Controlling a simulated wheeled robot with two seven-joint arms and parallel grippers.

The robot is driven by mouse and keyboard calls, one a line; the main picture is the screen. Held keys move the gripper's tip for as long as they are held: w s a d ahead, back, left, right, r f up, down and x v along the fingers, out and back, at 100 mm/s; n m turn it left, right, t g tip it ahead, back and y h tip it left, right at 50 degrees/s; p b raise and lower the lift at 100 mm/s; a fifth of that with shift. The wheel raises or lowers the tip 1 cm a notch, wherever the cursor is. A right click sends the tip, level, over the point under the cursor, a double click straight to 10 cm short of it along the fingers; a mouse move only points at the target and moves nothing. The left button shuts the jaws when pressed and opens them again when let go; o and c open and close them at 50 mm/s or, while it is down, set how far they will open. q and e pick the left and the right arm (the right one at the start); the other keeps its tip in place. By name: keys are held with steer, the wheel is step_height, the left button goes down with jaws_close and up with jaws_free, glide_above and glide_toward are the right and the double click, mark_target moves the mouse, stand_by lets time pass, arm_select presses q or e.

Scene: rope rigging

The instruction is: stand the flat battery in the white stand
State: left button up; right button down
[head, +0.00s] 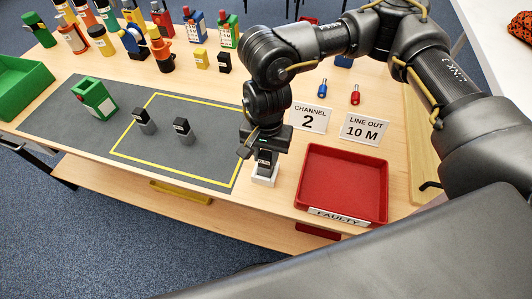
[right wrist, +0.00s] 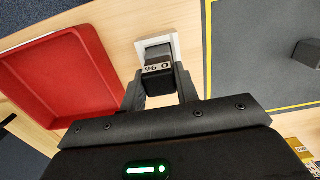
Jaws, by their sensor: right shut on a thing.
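The flat battery (right wrist: 158,77) is black and grey with a white label reading "0 %" in the right wrist view. It also shows in the head view (head: 264,158). My right gripper (right wrist: 160,92) is shut on it and holds it upright. The white stand (head: 262,181) is directly below, on the table between the grey mat and the red tray; its square rim also shows in the right wrist view (right wrist: 172,38). The battery's lower end is at the stand's opening; how deep it sits is hidden. My left gripper is not in view.
The red tray (head: 345,150) labelled "FAULTY" stands close on the right. Two similar batteries (head: 144,121) (head: 183,131) stand on the grey mat (head: 75,133), inside or near the yellow outline. A green holder (head: 95,99) is at left. Signs (head: 310,117) and radios stand behind.

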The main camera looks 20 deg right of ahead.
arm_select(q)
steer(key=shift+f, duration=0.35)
arm_select(e)
steer(key=shift+f, duration=0.3)
steer(key=c, duration=1)
jaws_free()
steer(key=shift+o, duration=0.2)
steer(key=r, duration=0.5)
steer(key=r+b, duration=0.1)
steer(key=r, duration=0.4)
steer(key=shift+w+d+b, duration=0.1)
steer(key=shift+w+b, duration=0.1)
steer(key=shift+b, duration=0.1)
steer(key=shift+r, duration=0.4)
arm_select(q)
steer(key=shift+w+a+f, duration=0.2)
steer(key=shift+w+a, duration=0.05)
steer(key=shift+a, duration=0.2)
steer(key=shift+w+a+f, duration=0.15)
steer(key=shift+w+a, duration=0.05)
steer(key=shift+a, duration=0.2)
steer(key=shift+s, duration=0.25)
arm_select(e)
steer(key=shift+s+d, duration=0.1)
